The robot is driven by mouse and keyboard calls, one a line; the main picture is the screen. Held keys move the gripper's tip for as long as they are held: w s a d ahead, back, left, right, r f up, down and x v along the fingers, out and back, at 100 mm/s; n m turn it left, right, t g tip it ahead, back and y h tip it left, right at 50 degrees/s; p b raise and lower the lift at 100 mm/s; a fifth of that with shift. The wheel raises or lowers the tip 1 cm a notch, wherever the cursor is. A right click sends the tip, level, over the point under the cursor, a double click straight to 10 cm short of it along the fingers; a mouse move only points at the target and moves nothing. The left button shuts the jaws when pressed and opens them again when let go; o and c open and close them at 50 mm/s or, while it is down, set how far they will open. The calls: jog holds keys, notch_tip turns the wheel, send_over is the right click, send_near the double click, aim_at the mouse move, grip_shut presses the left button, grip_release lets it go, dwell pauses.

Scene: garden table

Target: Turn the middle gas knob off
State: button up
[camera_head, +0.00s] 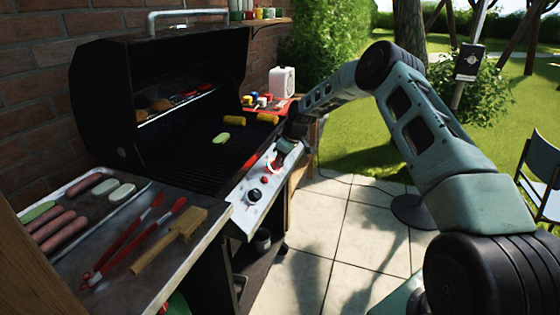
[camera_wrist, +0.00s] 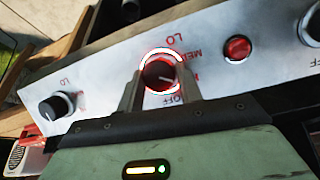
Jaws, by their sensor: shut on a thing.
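The grill's control panel (camera_head: 245,215) slopes along its front edge. The middle gas knob (camera_wrist: 161,76) is dark with a reddish tint and a bright white ring around it. Its pale pointer line points to the right, toward the side between the MED and OFF marks in the wrist view. My gripper (camera_wrist: 159,80) has one finger on each side of the knob and is shut on it. In the head view my gripper (camera_head: 288,153) is at the far part of the panel and mostly hides the knob.
Other knobs (camera_wrist: 55,106) (camera_wrist: 312,28) and a red button (camera_wrist: 237,49) flank it. The lid (camera_head: 165,95) is open; food lies on the grate (camera_head: 205,165). A side shelf (camera_head: 150,255) holds a sausage tray (camera_head: 78,180), red tongs (camera_head: 135,235) and a wooden-handled brush (camera_head: 170,240).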

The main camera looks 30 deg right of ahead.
jog(key=m+y, duration=0.1)
jog(key=m, duration=0.3)
jog(key=shift+w+d+g+y, duration=0.15)
jog(key=shift+d+g+y, duration=0.05)
jog(key=shift+g+y, duration=0.2)
jog(key=m+y, duration=0.1)
jog(key=m, duration=0.1)
jog(key=m+b, duration=0.1)
jog(key=m, duration=0.1)
jog(key=shift+d+g+y, duration=0.15)
jog(key=shift+g+y, duration=0.15)
jog(key=shift+y, duration=0.1)
jog(key=shift+m, duration=0.4)
jog(key=o, duration=1)
jog(key=b+v, duration=0.1)
jog(key=v, duration=1.6)
jog(key=shift+d, duration=0.25)
